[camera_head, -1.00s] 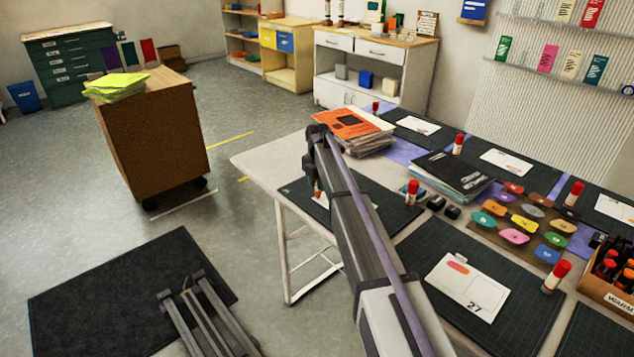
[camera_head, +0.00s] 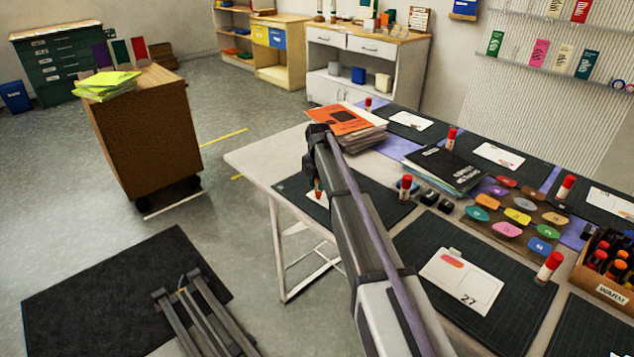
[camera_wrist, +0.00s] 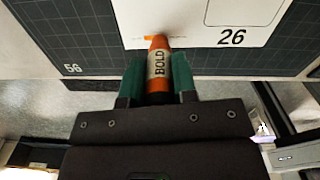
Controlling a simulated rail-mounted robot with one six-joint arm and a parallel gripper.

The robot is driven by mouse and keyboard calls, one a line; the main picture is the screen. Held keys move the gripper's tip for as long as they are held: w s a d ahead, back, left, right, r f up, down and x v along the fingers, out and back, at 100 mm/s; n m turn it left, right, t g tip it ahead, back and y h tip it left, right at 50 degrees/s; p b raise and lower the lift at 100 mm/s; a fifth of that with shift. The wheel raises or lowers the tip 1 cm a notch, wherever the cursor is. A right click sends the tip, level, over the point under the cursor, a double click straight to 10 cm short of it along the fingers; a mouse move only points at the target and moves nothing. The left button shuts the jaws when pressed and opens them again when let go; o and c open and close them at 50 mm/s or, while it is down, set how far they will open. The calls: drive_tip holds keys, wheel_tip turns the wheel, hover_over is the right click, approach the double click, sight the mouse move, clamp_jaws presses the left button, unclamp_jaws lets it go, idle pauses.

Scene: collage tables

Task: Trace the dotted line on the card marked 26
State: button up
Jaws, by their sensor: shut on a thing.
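The card marked 26 (camera_wrist: 180,18) lies on a dark cutting mat (camera_wrist: 65,35) in the wrist view, its number at the lower right. My gripper (camera_wrist: 158,75) is shut on an orange marker (camera_wrist: 158,62) labelled BOLD. The marker's tip is at the card's lower left edge, by a short orange mark (camera_wrist: 148,38). Whether the tip touches the card is hard to tell. In the head view my arm hides most of this card (camera_head: 316,197); the marker (camera_head: 318,187) shows beside it.
A card marked 27 (camera_head: 462,280) lies on the mat to the right. A glue stick (camera_head: 405,187), small black blocks (camera_head: 430,197), black folders (camera_head: 445,168) and a paper stack (camera_head: 345,122) stand close by. A box of markers (camera_head: 610,285) is at the far right.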

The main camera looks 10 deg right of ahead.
drive_tip(key=shift+s+d, duration=0.1)
drive_tip(key=shift+s+d, duration=0.45)
drive_tip(key=shift+s, duration=0.15)
drive_tip(key=shift+s, duration=0.1)
drive_tip(key=shift+s+d, duration=0.5)
drive_tip(key=shift+s, duration=0.15)
drive_tip(key=shift+r, duration=0.1)
wheel_tip(320, 180, up, 7)
drive_tip(key=p, duration=0.7)
wheel_tip(320, 180, down, 6)
drive_tip(key=b, duration=0.5)
drive_tip(key=shift+b, duration=0.35)
